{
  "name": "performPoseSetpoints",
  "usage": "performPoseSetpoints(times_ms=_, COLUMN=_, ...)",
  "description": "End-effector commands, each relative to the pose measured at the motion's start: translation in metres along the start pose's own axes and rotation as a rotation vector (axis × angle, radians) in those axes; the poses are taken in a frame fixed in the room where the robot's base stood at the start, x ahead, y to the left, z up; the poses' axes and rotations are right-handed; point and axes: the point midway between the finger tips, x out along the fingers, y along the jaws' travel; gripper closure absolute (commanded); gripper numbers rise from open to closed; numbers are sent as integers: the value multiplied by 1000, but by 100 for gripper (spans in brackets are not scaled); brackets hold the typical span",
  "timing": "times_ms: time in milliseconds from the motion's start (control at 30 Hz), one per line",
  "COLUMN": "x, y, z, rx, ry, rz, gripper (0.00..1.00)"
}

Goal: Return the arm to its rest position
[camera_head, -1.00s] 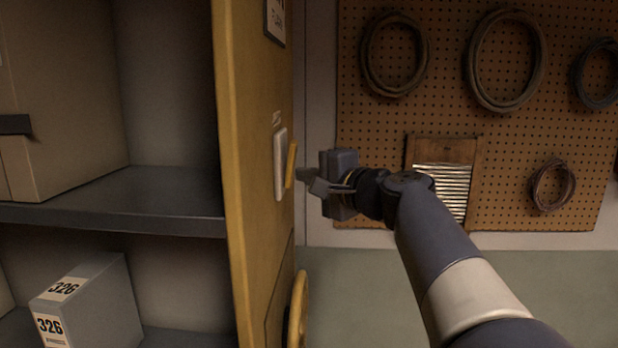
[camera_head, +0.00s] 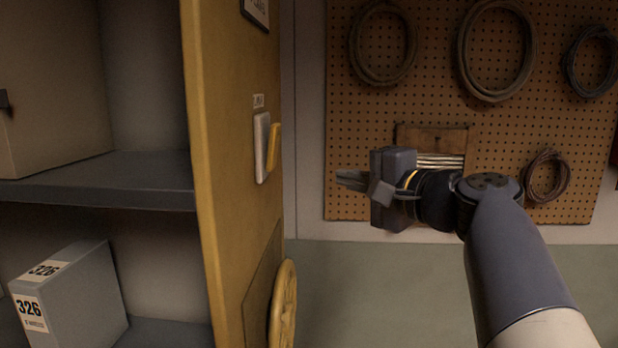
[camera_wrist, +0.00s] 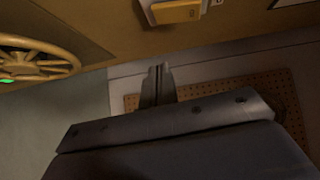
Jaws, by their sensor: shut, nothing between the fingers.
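My gripper (camera_head: 352,180) is shut and empty, pointing left in the head view. It hangs in the air in front of the pegboard, to the right of the yellow shelf end panel (camera_head: 225,190), with a gap between. Its closed fingertips also show in the wrist view (camera_wrist: 157,82). On the panel is a pale switch plate with a yellow lever (camera_head: 273,147). The lever also shows in the wrist view (camera_wrist: 175,11), just beyond the fingertips and apart from them.
A yellow handwheel (camera_head: 284,305) sticks out low on the panel. Shelves at left hold a grey box marked 326 (camera_head: 75,295) and a large carton (camera_head: 50,90). The pegboard (camera_head: 430,110) carries several coiled cables. The floor at right is clear.

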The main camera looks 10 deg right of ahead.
Motion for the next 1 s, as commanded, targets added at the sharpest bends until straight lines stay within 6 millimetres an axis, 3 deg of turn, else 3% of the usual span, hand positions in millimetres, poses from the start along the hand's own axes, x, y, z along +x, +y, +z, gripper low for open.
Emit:
performPoseSetpoints(times_ms=567, x=-3, y=0, z=0, rx=1, ry=-1, rz=0, gripper=100)
performPoseSetpoints(times_ms=767, x=16, y=-3, z=1, rx=2, ry=-5, rz=1, gripper=100)
performPoseSetpoints(times_ms=1000, x=53, y=-10, z=0, rx=2, ry=-4, rz=1, gripper=100)
